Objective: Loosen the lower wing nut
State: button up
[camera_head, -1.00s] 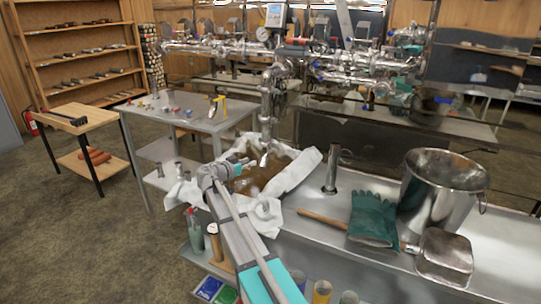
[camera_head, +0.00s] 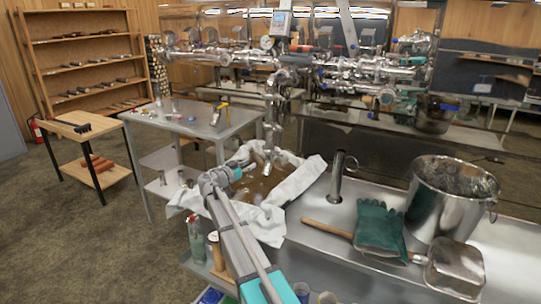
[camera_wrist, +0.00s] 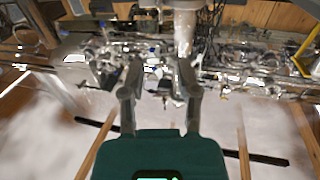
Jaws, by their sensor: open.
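My gripper (camera_wrist: 160,72) is open and empty in the wrist view, its two grey fingers apart with the steel pipework (camera_wrist: 235,60) beyond them. In the head view my gripper (camera_head: 246,164) is small, near the lower end of the vertical steel pipe (camera_head: 272,110) and above the cloth-lined basin. That pipe also shows at the top of the wrist view (camera_wrist: 185,32). I cannot pick out the lower wing nut for certain; small dark and shiny fittings lie between and beyond the fingertips, blurred. No contact between the fingers and the fittings can be made out.
White cloth (camera_head: 298,183) drapes over the basin of brown liquid below. On the steel counter stand a metal bucket (camera_head: 440,205), green gloves (camera_head: 378,230), a scoop (camera_head: 455,268) and a short upright pipe (camera_head: 337,180). A metal table (camera_head: 215,125) stands behind left.

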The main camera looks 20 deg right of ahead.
aim_at(274, 155)
jog(key=x, duration=1.3)
grip_shut()
